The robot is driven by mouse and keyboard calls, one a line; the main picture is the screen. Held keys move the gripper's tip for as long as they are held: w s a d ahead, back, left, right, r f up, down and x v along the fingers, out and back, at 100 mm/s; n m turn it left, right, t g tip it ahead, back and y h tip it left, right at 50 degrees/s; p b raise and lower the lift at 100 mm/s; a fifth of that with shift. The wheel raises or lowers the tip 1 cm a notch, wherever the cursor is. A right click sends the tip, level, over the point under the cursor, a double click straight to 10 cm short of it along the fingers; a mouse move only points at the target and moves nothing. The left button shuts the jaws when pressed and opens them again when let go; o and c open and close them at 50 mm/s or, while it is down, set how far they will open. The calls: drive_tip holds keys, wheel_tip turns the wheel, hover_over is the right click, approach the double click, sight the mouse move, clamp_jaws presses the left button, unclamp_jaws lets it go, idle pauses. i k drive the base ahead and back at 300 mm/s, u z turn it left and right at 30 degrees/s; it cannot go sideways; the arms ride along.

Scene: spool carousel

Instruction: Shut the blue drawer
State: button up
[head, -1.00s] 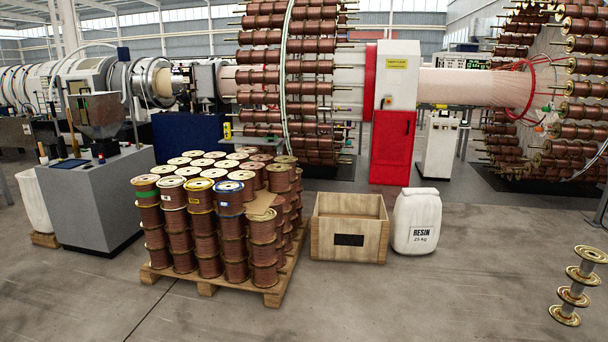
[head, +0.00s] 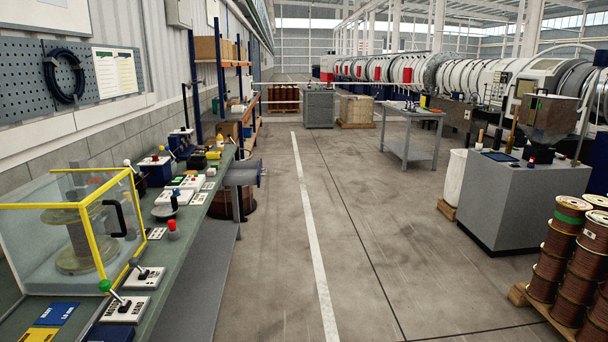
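I cannot make out a blue drawer anywhere in the head view. The workbench (head: 196,290) runs along the left wall, and no open drawer shows on its visible side. A blue box with a lever (head: 154,168) stands on the bench, and I cannot tell whether it has a drawer. A grey cabinet (head: 319,108) stands far back in the middle, too small to make out its front. My gripper and arm are not in view.
A clear case with a yellow frame (head: 85,220) and levers sit on the bench. A concrete aisle with a white line (head: 311,222) is free ahead. At right are a grey console (head: 530,205), a side table (head: 412,117) and stacked copper spools (head: 572,265).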

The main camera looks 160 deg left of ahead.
sight(238, 172)
drive_tip(key=u, duration=4.05)
drive_tip(key=i, duration=1.55)
drive_tip(key=z, duration=0.05)
